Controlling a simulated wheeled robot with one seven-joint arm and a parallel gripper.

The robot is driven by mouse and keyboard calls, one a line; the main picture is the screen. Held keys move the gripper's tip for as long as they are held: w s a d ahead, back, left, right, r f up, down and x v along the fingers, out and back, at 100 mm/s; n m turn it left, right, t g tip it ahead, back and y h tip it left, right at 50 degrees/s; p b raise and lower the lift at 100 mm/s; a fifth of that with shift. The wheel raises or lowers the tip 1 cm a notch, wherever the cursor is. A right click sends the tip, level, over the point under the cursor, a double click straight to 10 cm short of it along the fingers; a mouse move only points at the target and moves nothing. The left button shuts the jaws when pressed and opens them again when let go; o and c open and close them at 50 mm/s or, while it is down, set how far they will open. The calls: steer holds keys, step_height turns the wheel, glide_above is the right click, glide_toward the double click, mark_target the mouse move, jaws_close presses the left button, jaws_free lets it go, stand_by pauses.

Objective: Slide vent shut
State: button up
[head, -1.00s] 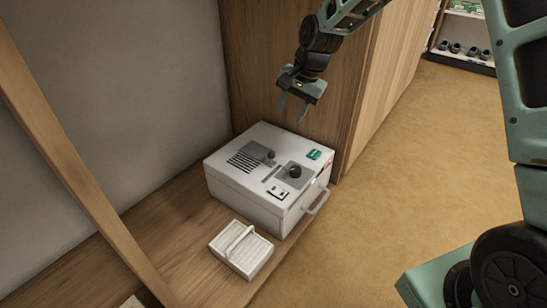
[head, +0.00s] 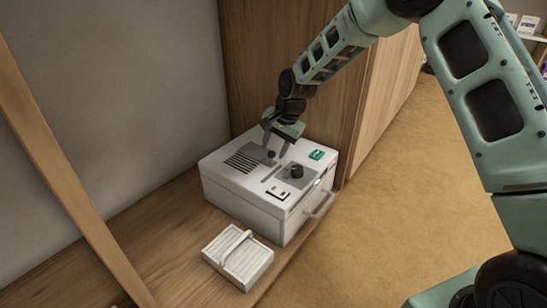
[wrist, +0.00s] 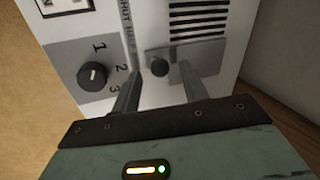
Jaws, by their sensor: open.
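The vent is a row of dark slots (head: 240,163) on top of a white box (head: 230,192). In the wrist view several slots (wrist: 198,20) show uncovered, next to the slide plate (wrist: 205,55) and knob (wrist: 159,68). My gripper (head: 273,150) is open, pointing down at the knob. In the wrist view its fingers (wrist: 162,80) stand on either side of the knob with gaps; whether their tips are level with it I cannot tell.
A dial (head: 296,171) numbered in the wrist view (wrist: 92,75) is near the slide. A white ribbed block with a handle (head: 238,257) stands in front. A wooden panel rises close behind.

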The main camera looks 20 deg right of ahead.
steer(key=shift+w+a+f, duration=0.15)
steer(key=shift+f, duration=0.55)
jaws_close()
steer(key=shift+s+a+r, duration=0.15)
steer(key=shift+s+a, duration=0.05)
steer(key=shift+a, duration=0.05)
steer(key=s+a+p, duration=0.2)
steer(key=a+p, duration=0.1)
steer(key=s+a+p, duration=0.1)
steer(key=shift+s+a+r, duration=0.1)
steer(key=shift+s+a, duration=0.15)
steer(key=shift+a, duration=0.1)
steer(key=shift+s+a+f, duration=0.25)
steer(key=shift+s+a, duration=0.1)
steer(key=shift+a, duration=0.1)
